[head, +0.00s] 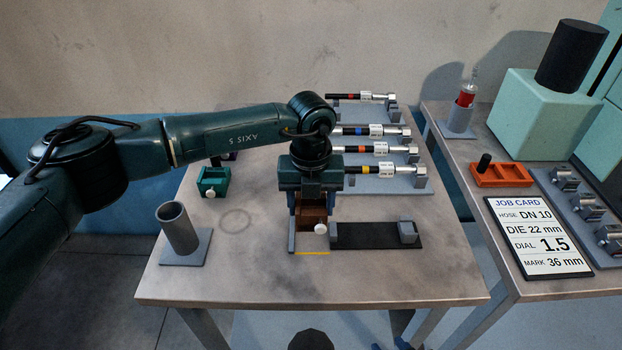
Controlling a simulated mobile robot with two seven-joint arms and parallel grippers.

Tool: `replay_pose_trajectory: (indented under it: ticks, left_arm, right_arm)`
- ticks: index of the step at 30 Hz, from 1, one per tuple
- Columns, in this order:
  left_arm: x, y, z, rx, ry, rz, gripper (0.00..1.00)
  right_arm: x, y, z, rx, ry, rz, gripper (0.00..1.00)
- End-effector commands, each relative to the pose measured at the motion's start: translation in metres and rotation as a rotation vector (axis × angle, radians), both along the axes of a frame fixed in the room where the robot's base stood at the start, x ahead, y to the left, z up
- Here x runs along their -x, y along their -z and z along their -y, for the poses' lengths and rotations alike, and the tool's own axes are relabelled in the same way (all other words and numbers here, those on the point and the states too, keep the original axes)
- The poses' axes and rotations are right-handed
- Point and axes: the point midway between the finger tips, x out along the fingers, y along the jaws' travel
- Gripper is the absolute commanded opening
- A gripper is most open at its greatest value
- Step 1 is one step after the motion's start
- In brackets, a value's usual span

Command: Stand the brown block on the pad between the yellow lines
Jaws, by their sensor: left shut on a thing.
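My left gripper (311,212) points down over the middle of the table and is shut on the brown block (312,222). The block's front face shows between the fingers, low over the near part of the table. A yellow line (312,253) shows just in front of the block. The rest of the pad and any other yellow line are hidden under the gripper and block. I cannot tell whether the block touches the pad. My right gripper is not in view.
A dark plate (375,236) with grey end blocks lies just right of the gripper, with a white knob (320,229) at its left end. A grey tube stand (178,230) and green block (213,181) are left. Several hoses lie on a rack (405,182) behind. The front table strip is clear.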

Motion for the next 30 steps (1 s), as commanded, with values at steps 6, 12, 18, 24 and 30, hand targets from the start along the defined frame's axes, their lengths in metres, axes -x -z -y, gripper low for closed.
replay_pose_trajectory:
  ticks: [6,12,18,24,30]
  left_arm:
    - [0.0,0.0,0.0,0.0,0.002,0.0,0.28]
    - [0.0,0.0,0.0,0.0,0.002,0.001,0.28]
    - [-0.001,0.003,0.0,0.004,0.015,0.006,0.28]
    - [0.0,0.017,0.0,0.004,0.014,0.005,0.28]
    - [0.0,0.036,0.0,0.004,0.015,0.005,0.28]
  right_arm:
    - [0.002,0.001,0.0,0.0,0.001,-0.004,0.36]
    - [0.008,0.006,0.0,0.001,0.0,-0.019,0.36]
    - [0.007,0.014,0.0,-0.002,0.002,-0.018,0.36]
    - [0.002,0.013,-0.002,-0.012,0.003,0.008,0.36]
    - [-0.002,0.017,-0.006,-0.026,-0.001,0.031,0.36]
